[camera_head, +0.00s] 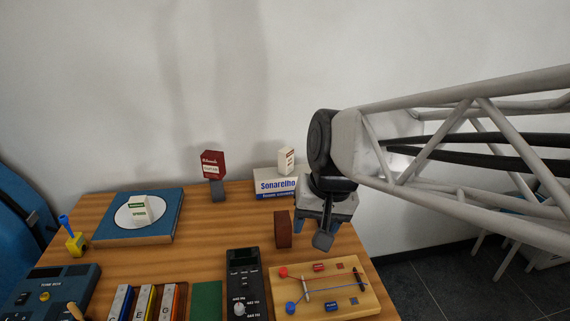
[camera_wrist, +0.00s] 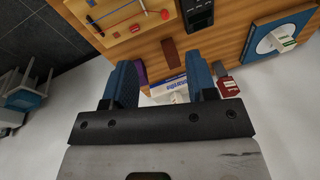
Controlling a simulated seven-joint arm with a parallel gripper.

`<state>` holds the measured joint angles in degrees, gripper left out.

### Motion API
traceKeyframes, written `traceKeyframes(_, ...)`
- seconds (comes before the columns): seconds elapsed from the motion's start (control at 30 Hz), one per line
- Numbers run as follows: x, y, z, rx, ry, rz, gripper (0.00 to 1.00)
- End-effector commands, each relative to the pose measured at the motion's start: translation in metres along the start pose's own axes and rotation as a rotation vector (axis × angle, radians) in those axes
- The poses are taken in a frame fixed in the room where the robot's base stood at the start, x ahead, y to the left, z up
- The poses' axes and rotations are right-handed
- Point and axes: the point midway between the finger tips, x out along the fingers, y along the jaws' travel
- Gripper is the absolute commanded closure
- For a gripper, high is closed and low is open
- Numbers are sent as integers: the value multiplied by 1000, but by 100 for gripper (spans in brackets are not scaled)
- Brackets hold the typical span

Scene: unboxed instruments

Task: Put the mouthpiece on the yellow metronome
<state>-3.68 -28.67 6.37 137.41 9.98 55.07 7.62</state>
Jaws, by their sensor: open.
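A small yellow block-like body (camera_head: 76,244), which looks like the yellow metronome, stands at the left edge of the table in the head view. A blue flared piece (camera_head: 65,222), possibly the mouthpiece, rises tilted from its top; I cannot tell whether the two are separate. My gripper (camera_head: 324,232) is far to the right of them, over the table's right side near a dark red-brown block (camera_head: 283,229). In the wrist view my gripper (camera_wrist: 164,84) is open with nothing held. The yellow body and the blue piece are not seen there.
A Sonarelho box (camera_head: 275,184) with a small carton (camera_head: 286,161) stands at the back. A blue board (camera_head: 166,229) bears a disc and carton. A black tuner (camera_head: 243,262), a wooden board (camera_head: 360,296) and a blue-grey device (camera_head: 57,287) fill the front.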

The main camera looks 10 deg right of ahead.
Motion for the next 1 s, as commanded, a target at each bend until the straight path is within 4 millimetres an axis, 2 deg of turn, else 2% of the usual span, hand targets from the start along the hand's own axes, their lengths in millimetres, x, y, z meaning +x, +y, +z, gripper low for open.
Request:
traceKeyframes(0.03,-2,12,12,-20,17,22,48)
traceKeyframes(0.2,-3,43,43,-95,54,97,48)
traceKeyframes(0.4,-2,62,62,-145,76,148,48)
traceKeyframes(1.0,-2,65,66,-155,78,158,48)
